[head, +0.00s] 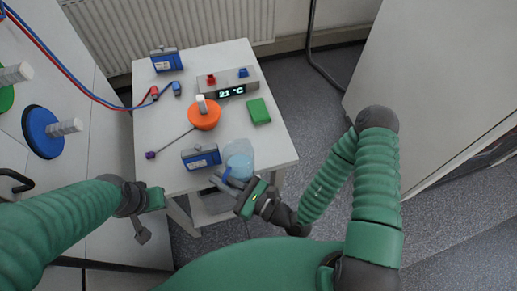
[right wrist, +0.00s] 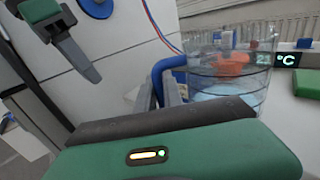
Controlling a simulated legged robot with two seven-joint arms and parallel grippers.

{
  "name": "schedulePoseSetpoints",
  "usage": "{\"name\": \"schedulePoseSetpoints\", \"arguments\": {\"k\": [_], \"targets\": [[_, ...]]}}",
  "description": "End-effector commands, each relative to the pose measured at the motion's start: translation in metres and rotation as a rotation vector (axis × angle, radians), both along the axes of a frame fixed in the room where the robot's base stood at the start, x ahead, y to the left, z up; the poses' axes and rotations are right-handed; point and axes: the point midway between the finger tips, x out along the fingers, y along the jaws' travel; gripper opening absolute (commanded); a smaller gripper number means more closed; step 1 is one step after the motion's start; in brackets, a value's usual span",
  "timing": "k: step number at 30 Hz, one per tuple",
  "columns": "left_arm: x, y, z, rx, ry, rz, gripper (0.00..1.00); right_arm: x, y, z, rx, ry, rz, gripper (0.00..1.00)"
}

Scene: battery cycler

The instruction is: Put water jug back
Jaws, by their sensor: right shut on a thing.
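The water jug (head: 238,155) is clear with bluish water and a blue handle. It is upright at the table's front edge, right beside a blue battery pack; I cannot tell whether its base rests on the table. My right gripper (head: 222,182) is shut on the jug's handle. The right wrist view shows the blue handle (right wrist: 158,72) between the fingers and the jug (right wrist: 220,100) beyond them. My left gripper (head: 142,225) is empty, left of the table's front corner. It also shows in the right wrist view (right wrist: 88,68), but its opening is unclear.
The white table (head: 165,125) holds an orange round container (head: 204,117), a 21 °C display unit (head: 228,85), a green block (head: 259,111), and blue packs (head: 201,157) (head: 166,60). A rod lies left of the jug. A white counter (head: 85,100) stands left; floor is clear right.

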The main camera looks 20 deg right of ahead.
Motion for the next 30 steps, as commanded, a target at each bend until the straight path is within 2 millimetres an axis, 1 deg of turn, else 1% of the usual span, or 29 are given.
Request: {"name": "schedulePoseSetpoints", "arguments": {"k": [1, 5, 12, 15, 23, 30], "targets": [[0.000, 0.000, 0.001, 0.000, 0.000, 0.000, 0.36, 0.008, -0.009, 0.001, -0.005, -0.006, -0.006, 0.00], [0.000, 0.000, 0.003, 0.000, 0.000, -0.001, 0.36, 0.028, -0.032, -0.002, -0.007, -0.008, -0.006, 0.00], [0.000, 0.000, 0.006, 0.000, 0.000, 0.000, 0.36, 0.071, -0.079, -0.008, -0.007, -0.006, -0.005, 0.00], [0.000, 0.000, 0.007, 0.000, 0.000, 0.000, 0.36, 0.083, -0.092, -0.010, -0.006, -0.004, -0.004, 0.00], [0.000, 0.000, 0.008, 0.000, 0.000, 0.000, 0.36, 0.097, -0.109, -0.012, -0.003, -0.004, -0.003, 0.00], [0.000, 0.000, 0.005, 0.000, 0.000, 0.000, 0.36, 0.097, -0.108, -0.039, -0.001, -0.001, -0.001, 0.00]]}}
